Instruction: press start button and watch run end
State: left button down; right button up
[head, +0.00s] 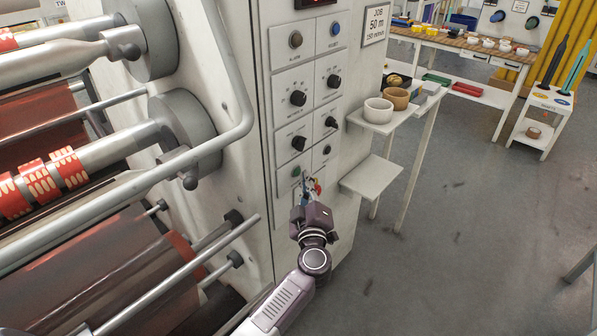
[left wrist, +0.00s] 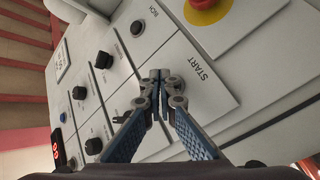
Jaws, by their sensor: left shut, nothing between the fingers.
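The start button's panel is on the light grey control cabinet (head: 262,60). In the head view a small green button (head: 296,171) shows low in the left column. My left gripper (head: 306,180) is in front of the panel, beside that button, with its fingers together and empty. In the left wrist view the closed fingertips (left wrist: 160,76) lie over the START panel (left wrist: 213,98). They hide the button there, and I cannot tell whether they touch it. The START lettering shows beside the fingers. My right gripper is not in view.
A red emergency button (left wrist: 203,8) on yellow is close to the fingers. The INCH button (left wrist: 137,27) and several knobs (head: 298,98) surround them. Rollers and a bent rail (head: 235,75) stand left. A shelf with bowls (head: 378,110) is right; open floor lies beyond.

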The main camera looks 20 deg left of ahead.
pick_arm(q)
jog(key=shift+a, duration=0.15)
jog(key=shift+w+a, duration=0.2)
jog(key=shift+a, duration=0.2)
dwell(0.6)
jog(key=shift+d+p, duration=0.15)
jog(key=shift+p, duration=0.2)
jog(key=shift+s+d, duration=0.35)
jog(key=shift+d, duration=0.25)
jog(key=d, duration=0.1)
jog(key=s+d, duration=0.1)
jog(key=d, duration=0.1)
jog(key=d+p, duration=0.1)
jog(key=shift+s+d, duration=0.35)
dwell(0.6)
